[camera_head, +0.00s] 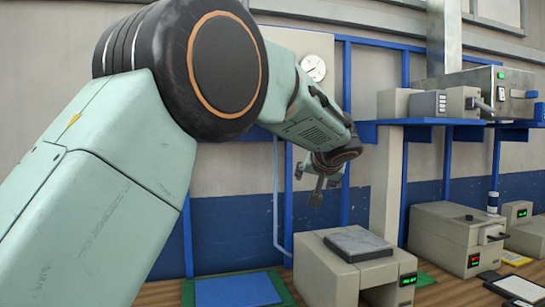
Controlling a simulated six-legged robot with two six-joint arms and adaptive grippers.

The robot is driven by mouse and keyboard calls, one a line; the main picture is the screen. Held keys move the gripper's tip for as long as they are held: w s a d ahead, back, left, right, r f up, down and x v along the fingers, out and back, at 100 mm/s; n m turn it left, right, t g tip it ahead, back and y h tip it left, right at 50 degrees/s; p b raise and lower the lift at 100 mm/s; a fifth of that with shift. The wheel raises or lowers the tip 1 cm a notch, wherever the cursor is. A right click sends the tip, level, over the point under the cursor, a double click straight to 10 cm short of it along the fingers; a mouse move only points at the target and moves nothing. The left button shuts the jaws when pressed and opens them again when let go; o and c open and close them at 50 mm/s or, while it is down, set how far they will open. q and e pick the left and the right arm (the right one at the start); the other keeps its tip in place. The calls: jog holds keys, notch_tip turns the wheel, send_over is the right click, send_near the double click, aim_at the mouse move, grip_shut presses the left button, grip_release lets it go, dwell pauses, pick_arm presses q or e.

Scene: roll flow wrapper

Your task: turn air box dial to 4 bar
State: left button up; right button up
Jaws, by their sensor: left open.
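My left arm fills the left and middle of the view and reaches away from me. My left gripper (317,192) is small and far off, with its fingers pointing down; it is open, and I see nothing held in it. It hangs in front of the blue wall frame, above and behind a beige machine. A round white dial face (313,68) is on the wall above the arm, apart from the gripper. I cannot tell which box is the air box, and no bar reading is legible. My right gripper is out of view.
A beige machine (322,275) with a grey plate (358,243) stands on the wooden bench. Another beige box (440,238) with a red display stands to the right. A blue shelf (425,122) holds grey boxes at upper right. A blue mat (237,291) lies front left.

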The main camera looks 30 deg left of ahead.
pick_arm(q)
jog(key=s+a+r+n+y, duration=0.2)
jog(key=s+r, duration=0.1)
jog(key=r, duration=0.6)
jog(key=s+a+r+n+t+y, duration=0.1)
jog(key=s+a+r+n+y, duration=0.1)
jog(key=r, duration=0.8)
jog(key=s+a+r+n+y, duration=0.1)
jog(key=s+r+n+y, duration=0.15)
jog(key=r, duration=0.65)
jog(key=p+x, duration=0.3)
jog(key=x, duration=0.3)
jog(key=shift+w+r+p, duration=0.15)
jog(key=shift+r+p, duration=0.1)
jog(key=shift+p, duration=0.1)
jog(key=shift+w+a+f, duration=0.3)
jog(key=shift+a, duration=0.3)
jog(key=c, duration=0.4)
jog(key=shift+c, duration=1)
jog(key=shift+d, duration=0.2)
jog(key=shift+c, duration=1.4)
jog(key=shift+a+r, duration=0.1)
jog(key=shift+c, duration=1.4)
